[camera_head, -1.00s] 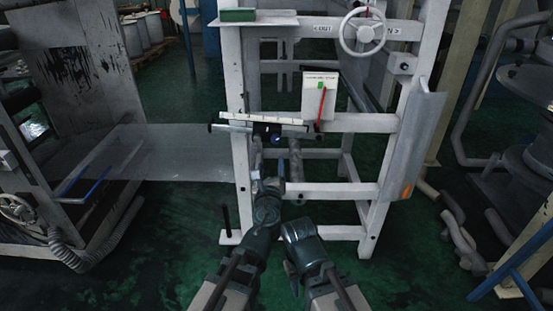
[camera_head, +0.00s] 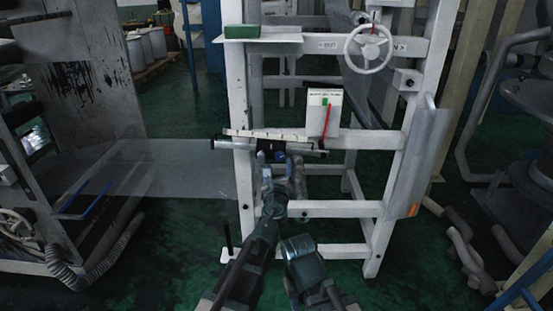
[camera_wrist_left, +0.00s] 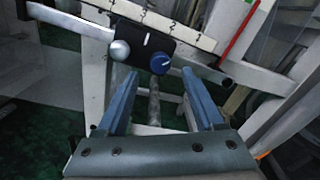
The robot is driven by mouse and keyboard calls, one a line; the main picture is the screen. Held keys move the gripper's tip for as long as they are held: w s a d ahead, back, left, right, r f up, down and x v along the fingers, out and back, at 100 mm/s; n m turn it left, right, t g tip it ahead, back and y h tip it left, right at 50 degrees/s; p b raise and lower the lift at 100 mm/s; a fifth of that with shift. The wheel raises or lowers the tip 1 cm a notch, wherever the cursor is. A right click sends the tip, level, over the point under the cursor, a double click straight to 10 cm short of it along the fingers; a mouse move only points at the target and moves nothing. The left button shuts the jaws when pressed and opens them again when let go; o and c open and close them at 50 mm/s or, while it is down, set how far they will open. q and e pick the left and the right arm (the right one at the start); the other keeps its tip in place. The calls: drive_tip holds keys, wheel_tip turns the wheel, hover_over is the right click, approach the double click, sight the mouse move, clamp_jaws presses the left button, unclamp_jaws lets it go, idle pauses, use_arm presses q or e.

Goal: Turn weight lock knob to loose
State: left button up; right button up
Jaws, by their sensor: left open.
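The weight lock knob is a blue round knob (camera_wrist_left: 160,64) on the front of a dark weight block (camera_wrist_left: 140,38) in the left wrist view. It also shows small in the head view (camera_head: 281,157). A white line marks the block, and a silver ball sits left of the knob. The block hangs at a white numbered scale beam (camera_head: 262,133). My left gripper (camera_wrist_left: 160,76) is open, its two blue fingers pointing at the knob, one on each side in the picture. I cannot tell whether they touch it. My right gripper cannot be made out; only my right arm shows.
A white frame (camera_head: 331,209) surrounds the beam. A white box (camera_head: 323,112) with a red stick stands just above it. A silver bar (camera_head: 233,146) runs along the beam. A handwheel (camera_head: 369,47) is higher up. Green floor lies in front.

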sight(280, 158)
use_arm(q)
drive_tip(key=w, duration=0.4)
drive_tip(key=shift+w, duration=0.3)
drive_tip(key=shift+c, duration=0.2)
clamp_jaws()
